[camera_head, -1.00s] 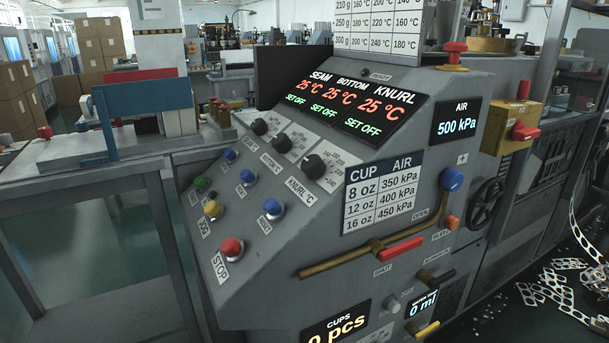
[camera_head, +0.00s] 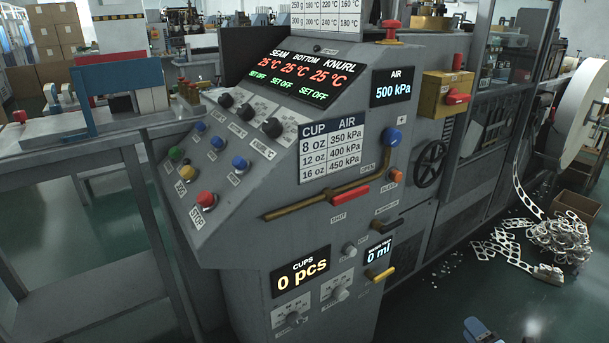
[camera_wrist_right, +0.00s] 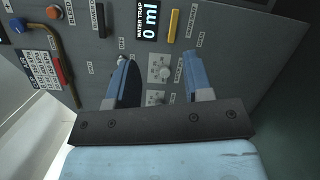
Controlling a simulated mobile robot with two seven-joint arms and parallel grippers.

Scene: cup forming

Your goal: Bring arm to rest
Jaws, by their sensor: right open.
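My right gripper (camera_head: 480,331) shows only as small blue parts at the bottom edge of the head view, to the right of the machine's front and apart from it. In the right wrist view my right gripper (camera_wrist_right: 160,75) has its two blue fingers spread wide, with nothing held between them. Behind the fingers is the lower control panel (camera_wrist_right: 180,62), with knobs and a yellow lever (camera_wrist_right: 174,24). My left gripper is not in view.
The grey control console (camera_head: 235,185) fills the middle, with a red-handled brass lever (camera_head: 350,196) and knobs. Its display (camera_head: 299,277) reads 0 pcs. Paper scrap (camera_head: 560,235) and a cardboard box (camera_head: 577,206) are on the floor at right. Floor at lower right is largely clear.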

